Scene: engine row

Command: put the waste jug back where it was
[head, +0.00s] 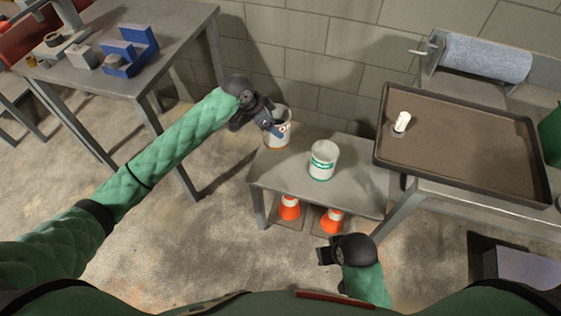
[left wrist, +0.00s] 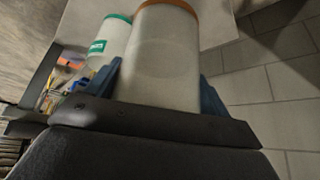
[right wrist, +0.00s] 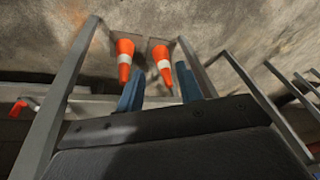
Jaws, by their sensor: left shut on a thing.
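A white jug with an orange band (head: 279,133) is at the back left of the low grey table (head: 350,190). My left gripper (head: 268,120) is shut on it, with one blue finger on each side of the jug (left wrist: 165,60) in the left wrist view. I cannot tell whether its base touches the tabletop. A white jug with a green band and green label (head: 323,160) stands upright on the table, to its right. Which one is the waste jug is not readable. My right gripper (head: 326,253) is open and empty in front of the table.
Two orange cones (head: 289,208) stand under the low table. At right, a brown tray (head: 470,150) holds a small white item (head: 402,122); a paper roll (head: 487,58) is behind. At left, a workbench (head: 185,25) carries a blue holder (head: 130,52). A block wall is close behind the jugs.

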